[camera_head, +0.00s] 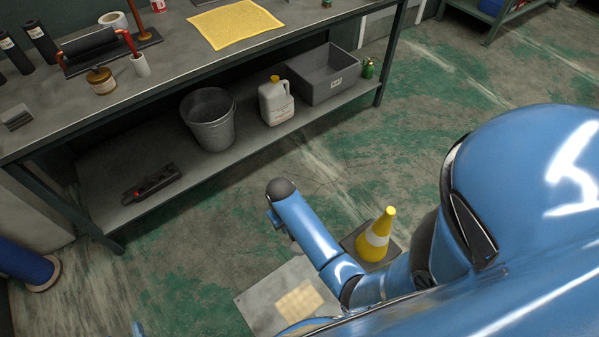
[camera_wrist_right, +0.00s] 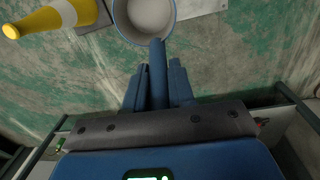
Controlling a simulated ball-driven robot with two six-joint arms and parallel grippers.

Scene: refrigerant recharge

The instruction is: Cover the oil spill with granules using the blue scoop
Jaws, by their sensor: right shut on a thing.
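In the right wrist view my right gripper (camera_wrist_right: 160,88) is shut on the handle of the blue scoop (camera_wrist_right: 158,60). The scoop's round bowl reaches the top edge and holds pale, whitish material that looks like granules. In the head view my right arm reaches left over the floor, and the scoop cannot be made out there. A flat grey sheet (camera_head: 262,302) lies on the floor below the arm, with a pale tan, textured patch (camera_head: 300,298) on it. I cannot make out a dark oil spill. My left gripper does not show.
A yellow and white cone (camera_head: 376,235) stands on the floor close to my right arm. A workbench (camera_head: 150,70) fills the upper left. Its lower shelf holds a metal bucket (camera_head: 209,119), a white jug (camera_head: 276,102) and a grey bin (camera_head: 323,74). Floor between shelf and sheet is clear.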

